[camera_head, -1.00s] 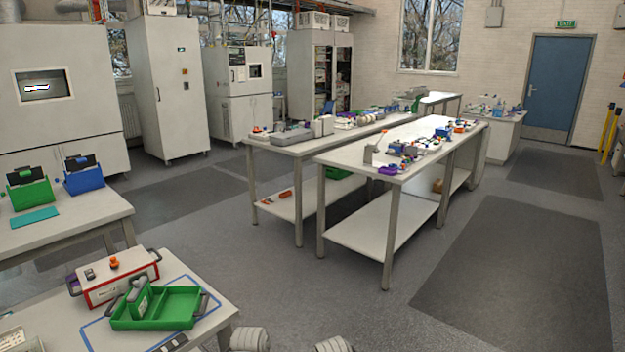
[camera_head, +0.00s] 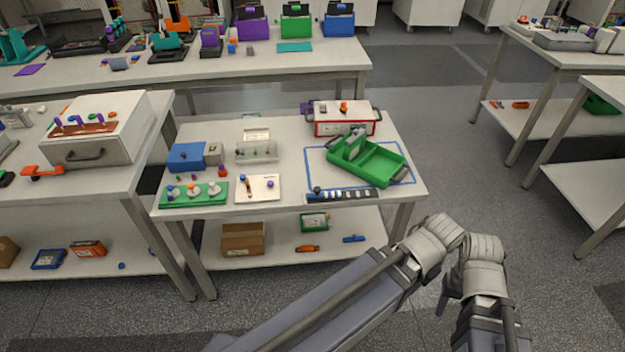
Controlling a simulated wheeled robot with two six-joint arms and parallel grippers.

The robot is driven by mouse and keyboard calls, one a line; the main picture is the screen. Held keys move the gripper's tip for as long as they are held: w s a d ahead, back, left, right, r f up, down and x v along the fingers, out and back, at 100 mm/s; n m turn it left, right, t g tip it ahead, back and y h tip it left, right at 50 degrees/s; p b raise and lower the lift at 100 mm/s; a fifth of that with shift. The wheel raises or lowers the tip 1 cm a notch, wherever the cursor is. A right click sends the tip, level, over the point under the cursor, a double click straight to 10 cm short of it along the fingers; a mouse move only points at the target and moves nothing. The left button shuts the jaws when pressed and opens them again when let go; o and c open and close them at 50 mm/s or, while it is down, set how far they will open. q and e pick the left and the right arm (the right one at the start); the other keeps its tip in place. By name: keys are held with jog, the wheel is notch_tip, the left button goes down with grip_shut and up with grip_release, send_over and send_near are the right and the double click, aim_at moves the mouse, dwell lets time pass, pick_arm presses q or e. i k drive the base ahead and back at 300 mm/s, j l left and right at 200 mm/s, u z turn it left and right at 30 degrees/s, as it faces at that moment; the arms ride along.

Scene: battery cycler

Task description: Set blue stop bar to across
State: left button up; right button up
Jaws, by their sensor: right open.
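No blue stop bar can be singled out at this size. On the middle table a small white plate (camera_head: 259,195) carries an orange bar and blue and purple knobs. Beside it is a green base (camera_head: 193,195) with several knobs, and behind it a blue-and-grey box (camera_head: 195,156). I cannot tell whether any of these bears the stop bar, or how it is set. My right gripper (camera_head: 448,296) shows only as a small dark part below my arm links, right of the table and apart from everything on it. My left gripper is not in view.
The middle table (camera_head: 292,130) also holds a green tray (camera_head: 380,163), a red-edged white case (camera_head: 342,121) and a dark strip (camera_head: 342,196) along its front. A left table bears a white drawer box (camera_head: 97,128). A long bench stands behind.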

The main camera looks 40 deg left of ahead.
aim_at(318, 193)
jog(key=u, duration=1.1)
